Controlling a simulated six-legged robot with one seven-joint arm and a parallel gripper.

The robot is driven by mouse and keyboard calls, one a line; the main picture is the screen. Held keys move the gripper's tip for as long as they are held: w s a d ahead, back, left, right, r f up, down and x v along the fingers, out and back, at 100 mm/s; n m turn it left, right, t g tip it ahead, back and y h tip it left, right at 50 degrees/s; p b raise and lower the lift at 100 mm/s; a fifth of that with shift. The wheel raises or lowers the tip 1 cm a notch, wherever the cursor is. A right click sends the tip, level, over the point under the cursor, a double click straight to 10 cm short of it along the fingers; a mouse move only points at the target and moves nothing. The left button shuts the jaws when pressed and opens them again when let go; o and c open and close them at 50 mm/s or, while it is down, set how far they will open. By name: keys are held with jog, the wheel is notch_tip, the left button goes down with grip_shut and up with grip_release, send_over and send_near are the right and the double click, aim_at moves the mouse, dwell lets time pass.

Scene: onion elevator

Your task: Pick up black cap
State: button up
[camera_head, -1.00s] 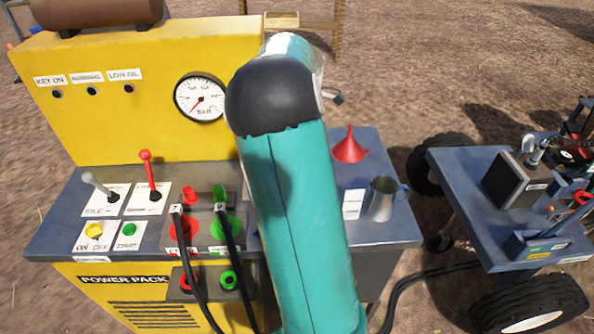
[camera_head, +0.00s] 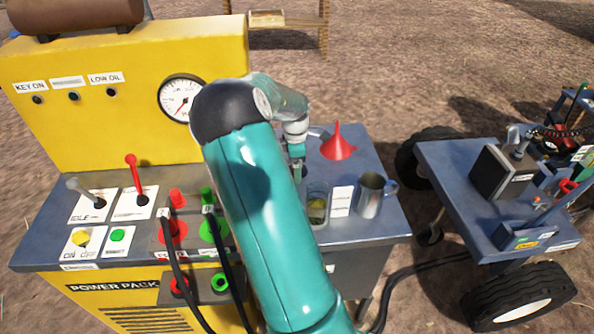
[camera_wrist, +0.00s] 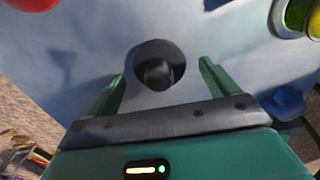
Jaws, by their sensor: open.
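The black cap (camera_wrist: 160,53) is a dark round disc with a raised knob, sitting on the blue-grey bench top (camera_wrist: 90,50) in the wrist view. My gripper (camera_wrist: 160,77) is open, with one green finger to the lower left of the cap and the other to its lower right. The cap lies just ahead, roughly centred between the fingers. I cannot tell whether they touch it. In the head view my gripper (camera_head: 297,172) points down over the bench, and my arm and gripper hide the cap.
A red funnel (camera_head: 338,146), a metal mug (camera_head: 371,197), a white card (camera_head: 341,201) and a glass jar (camera_head: 317,210) stand close by on the bench. The yellow power pack (camera_head: 110,130) with levers and hoses is at left. A wheeled cart (camera_head: 470,190) is at right.

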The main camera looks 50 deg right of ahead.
jog(key=shift+f, duration=0.6)
jog(key=c, duration=1.1)
jog(key=shift+o, duration=0.2)
